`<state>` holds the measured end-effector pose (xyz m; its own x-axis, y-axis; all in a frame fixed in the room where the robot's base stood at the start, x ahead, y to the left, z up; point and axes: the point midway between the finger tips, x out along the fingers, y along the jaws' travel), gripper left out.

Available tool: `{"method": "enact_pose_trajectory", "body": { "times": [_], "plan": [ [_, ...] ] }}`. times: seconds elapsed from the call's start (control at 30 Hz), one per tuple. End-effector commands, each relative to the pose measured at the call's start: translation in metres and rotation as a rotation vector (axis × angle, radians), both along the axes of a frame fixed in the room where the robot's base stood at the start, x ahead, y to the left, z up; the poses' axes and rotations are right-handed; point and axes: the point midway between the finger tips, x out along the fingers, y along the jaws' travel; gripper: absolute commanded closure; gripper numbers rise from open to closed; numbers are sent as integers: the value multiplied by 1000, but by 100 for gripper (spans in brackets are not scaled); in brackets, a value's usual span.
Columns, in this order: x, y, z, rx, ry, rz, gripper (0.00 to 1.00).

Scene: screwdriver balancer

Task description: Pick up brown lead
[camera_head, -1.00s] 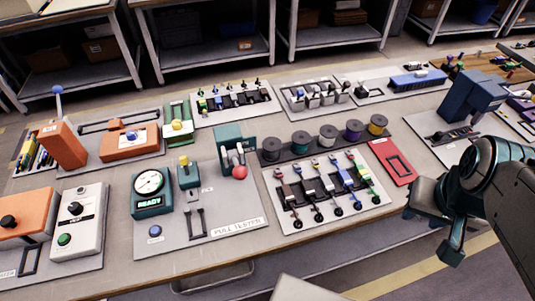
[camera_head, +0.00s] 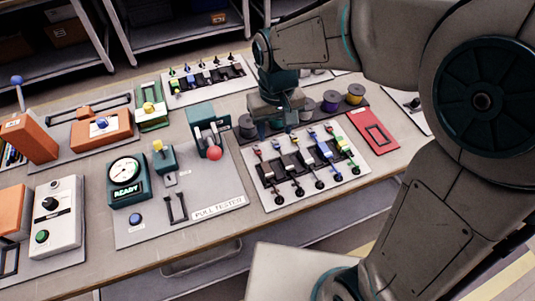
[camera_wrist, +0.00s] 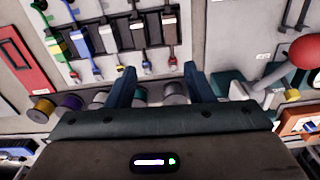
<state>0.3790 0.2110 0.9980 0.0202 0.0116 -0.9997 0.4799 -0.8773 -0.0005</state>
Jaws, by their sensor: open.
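Several leads lie side by side on a white board (camera_head: 262,200). The brown lead (camera_head: 273,169) is the leftmost in the head view. In the wrist view the brown lead (camera_wrist: 170,36) is the rightmost of the row, lying flat. My gripper (camera_head: 276,132) hangs above the far left edge of the board and the spools. In the wrist view its two fingers (camera_wrist: 160,72) are apart with nothing between them. The brown lead's near end shows just beyond the fingertips, apart from them.
A row of spools (camera_head: 330,101) stands behind the lead board, partly hidden by my gripper. The pull tester (camera_head: 225,190), with a red-knobbed lever (camera_head: 214,153), is to the left. A red frame (camera_head: 374,132) lies to the right.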

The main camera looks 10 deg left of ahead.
Motion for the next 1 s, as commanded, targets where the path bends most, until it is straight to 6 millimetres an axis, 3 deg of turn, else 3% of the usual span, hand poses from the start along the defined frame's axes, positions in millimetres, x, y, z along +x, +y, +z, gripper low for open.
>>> {"method": "enact_pose_trajectory", "body": {
  "times": [0.1, 0.2, 0.6, 0.87, 1.0],
  "plan": [
    [0, 20, -9, -10, 16, 38, 53],
    [-1, 26, -17, -14, 22, 49, 53],
    [-1, 26, -86, -15, 24, 50, 53],
    [-1, 25, -104, -15, 23, 49, 53],
    [-1, 23, -124, -16, 25, 48, 53]
  ]
}}
